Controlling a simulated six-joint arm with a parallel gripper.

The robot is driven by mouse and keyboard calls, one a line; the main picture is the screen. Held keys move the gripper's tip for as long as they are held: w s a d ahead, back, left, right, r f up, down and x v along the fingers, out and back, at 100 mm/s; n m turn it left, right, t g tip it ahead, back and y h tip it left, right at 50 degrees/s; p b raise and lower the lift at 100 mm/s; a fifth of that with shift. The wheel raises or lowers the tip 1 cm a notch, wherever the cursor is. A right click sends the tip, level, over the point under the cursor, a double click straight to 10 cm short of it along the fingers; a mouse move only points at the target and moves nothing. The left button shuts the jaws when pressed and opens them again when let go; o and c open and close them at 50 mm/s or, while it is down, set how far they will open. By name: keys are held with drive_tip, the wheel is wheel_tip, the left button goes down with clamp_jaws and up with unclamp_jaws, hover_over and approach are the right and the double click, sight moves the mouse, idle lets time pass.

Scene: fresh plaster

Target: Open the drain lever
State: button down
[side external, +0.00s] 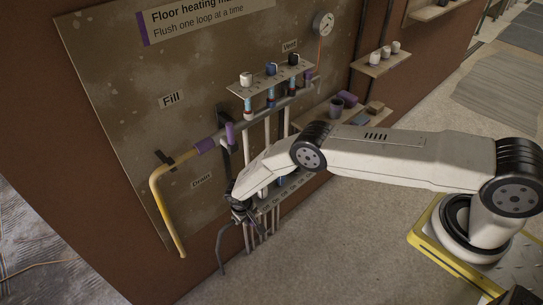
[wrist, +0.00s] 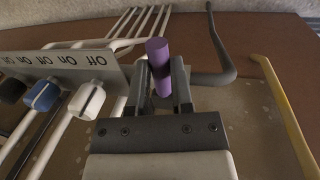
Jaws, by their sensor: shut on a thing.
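The drain lever shows in the wrist view as a purple round handle (wrist: 157,62), standing out between the two fingers of my gripper (wrist: 163,85). My gripper is shut on it. In the side view my gripper (side external: 240,214) is low on the board, below and right of the "Drain" label (side external: 201,180); there the lever is hidden by the gripper and wrist. A dark grey drain pipe (wrist: 218,76) runs from beside the fingers in the wrist view. It also hangs below the gripper in the side view (side external: 221,250). How far the lever is turned cannot be told.
A yellow hose (side external: 158,200) hangs at the left below the "Fill" label (side external: 171,99). A purple handle (side external: 230,134) sits above my wrist. White pipes (side external: 268,130) and valve knobs (wrist: 86,100) on an On/Off panel (wrist: 92,66) stand close beside the gripper.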

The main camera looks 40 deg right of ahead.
drive_tip(key=shift+a+m, duration=0.15)
drive_tip(key=shift+m, duration=0.15)
drive_tip(key=shift+w+a+m+g, duration=0.15)
drive_tip(key=shift+a+m, duration=0.25)
drive_tip(key=shift+m, duration=0.5)
drive_tip(key=shift+w+a+m+g, duration=0.1)
drive_tip(key=shift+a+m+g, duration=0.2)
drive_tip(key=shift+m, duration=0.6)
drive_tip(key=shift+w+a+m+g, duration=0.15)
drive_tip(key=shift+a+m, duration=0.3)
drive_tip(key=shift+m, duration=0.45)
drive_tip(key=shift+w+a+m, duration=0.25)
drive_tip(key=shift+a+m, duration=0.05)
drive_tip(key=shift+m, duration=0.5)
drive_tip(key=c, duration=0.5)
unclamp_jaws()
drive_tip(key=shift+w+r, duration=0.1)
drive_tip(key=shift+r, duration=0.15)
